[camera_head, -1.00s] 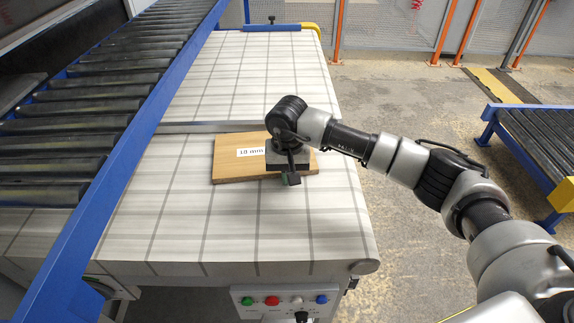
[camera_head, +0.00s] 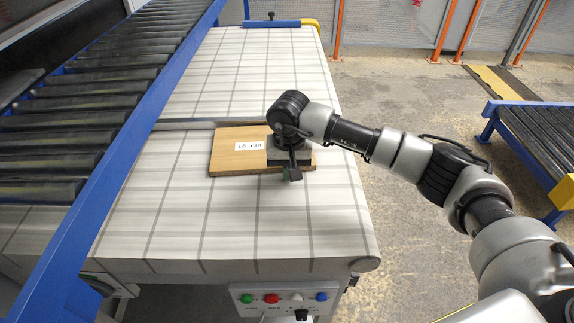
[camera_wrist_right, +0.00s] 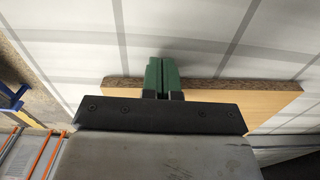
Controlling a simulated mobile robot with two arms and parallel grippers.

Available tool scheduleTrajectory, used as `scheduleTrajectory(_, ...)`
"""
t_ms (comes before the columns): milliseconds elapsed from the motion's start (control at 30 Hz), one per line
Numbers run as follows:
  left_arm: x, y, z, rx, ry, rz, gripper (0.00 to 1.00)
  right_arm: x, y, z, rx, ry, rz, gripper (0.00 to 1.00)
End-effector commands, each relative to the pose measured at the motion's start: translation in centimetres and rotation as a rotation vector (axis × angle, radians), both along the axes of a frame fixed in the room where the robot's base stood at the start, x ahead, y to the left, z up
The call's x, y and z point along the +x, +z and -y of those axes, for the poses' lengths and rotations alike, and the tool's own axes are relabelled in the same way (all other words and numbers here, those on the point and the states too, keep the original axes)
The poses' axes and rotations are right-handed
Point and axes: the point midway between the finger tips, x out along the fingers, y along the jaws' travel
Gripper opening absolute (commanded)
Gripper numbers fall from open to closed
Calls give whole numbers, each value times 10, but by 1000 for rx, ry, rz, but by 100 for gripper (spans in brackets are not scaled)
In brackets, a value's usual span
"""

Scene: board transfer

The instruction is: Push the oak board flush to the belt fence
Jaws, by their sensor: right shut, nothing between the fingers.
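The oak board (camera_head: 228,160) lies flat on the belt, with a white "18 mm" label on top. Its right part is hidden under my right gripper (camera_head: 292,174). The belt fence (camera_head: 185,125) is a thin grey metal strip across the belt along the board's far edge. The board's far edge is very close to it; I cannot tell whether they touch all along. In the right wrist view the green fingertips (camera_wrist_right: 162,76) are shut and empty, against the board's long dark edge (camera_wrist_right: 220,86) or just beside it. My left gripper is not in view.
The pale checked belt (camera_head: 240,220) is clear in front of the board and beyond the fence. A blue-railed roller conveyor (camera_head: 85,130) runs along the left. A control panel with coloured buttons (camera_head: 285,299) is at the front. Another roller conveyor (camera_head: 540,135) stands at right.

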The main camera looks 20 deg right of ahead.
Motion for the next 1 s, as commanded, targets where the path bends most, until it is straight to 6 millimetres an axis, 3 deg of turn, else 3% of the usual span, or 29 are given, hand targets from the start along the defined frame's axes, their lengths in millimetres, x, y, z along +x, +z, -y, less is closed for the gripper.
scheduleTrajectory(433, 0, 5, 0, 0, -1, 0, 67, -11, 5, -6, 4, 7, -4, 0)
scheduleTrajectory(1000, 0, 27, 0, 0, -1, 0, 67, -11, 61, -6, 4, 8, -5, 0)
